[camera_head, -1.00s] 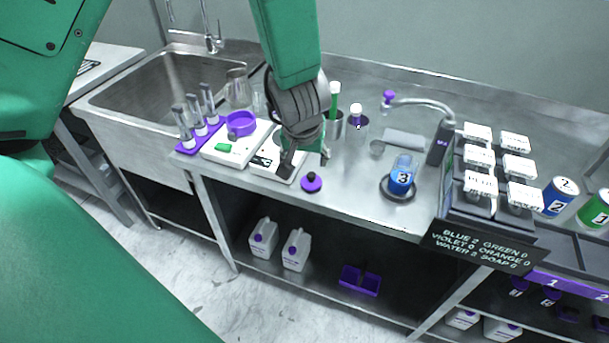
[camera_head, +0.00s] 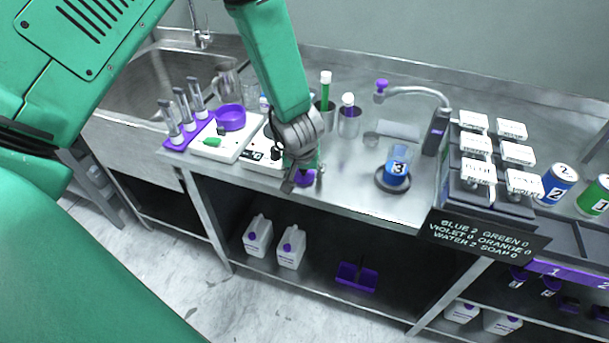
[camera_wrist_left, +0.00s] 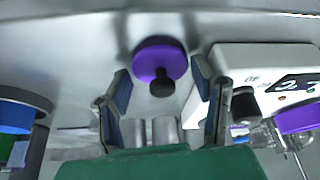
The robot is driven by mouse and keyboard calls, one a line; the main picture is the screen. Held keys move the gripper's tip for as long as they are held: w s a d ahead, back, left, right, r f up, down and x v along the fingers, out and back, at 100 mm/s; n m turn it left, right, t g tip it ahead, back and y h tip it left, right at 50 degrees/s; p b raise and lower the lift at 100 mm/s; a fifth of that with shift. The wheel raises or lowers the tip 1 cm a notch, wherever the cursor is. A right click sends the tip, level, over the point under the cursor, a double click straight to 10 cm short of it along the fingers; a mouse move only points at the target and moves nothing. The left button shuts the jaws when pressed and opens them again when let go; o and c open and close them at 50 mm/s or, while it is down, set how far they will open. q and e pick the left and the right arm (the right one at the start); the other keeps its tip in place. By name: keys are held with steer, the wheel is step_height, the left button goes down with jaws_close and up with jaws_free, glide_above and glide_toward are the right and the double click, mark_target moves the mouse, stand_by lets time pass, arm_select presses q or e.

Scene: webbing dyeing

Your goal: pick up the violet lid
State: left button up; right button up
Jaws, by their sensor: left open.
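The violet lid (camera_head: 306,178) lies on the steel bench near its front edge, a round violet disc with a dark knob. In the left wrist view the lid (camera_wrist_left: 160,60) shows whole, its dark knob facing my gripper. My left gripper (camera_head: 298,180) is at the lid in the head view and partly covers it. In the left wrist view the fingers of my left gripper (camera_wrist_left: 163,95) are spread, with the lid lying between and just beyond their tips. Nothing is held. My right gripper is not seen.
A white device with a display (camera_head: 262,152) stands just left of my gripper. A scale with a violet ring (camera_head: 230,118) is further left. A beaker marked 3 (camera_head: 396,168) sits on a dark round base to the right. Metal cups (camera_head: 348,122) stand behind.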

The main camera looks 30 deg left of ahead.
arm_select(q)
steer(key=shift+w+f, duration=0.1)
steer(key=shift+f, duration=0.2)
steer(key=c, duration=0.6)
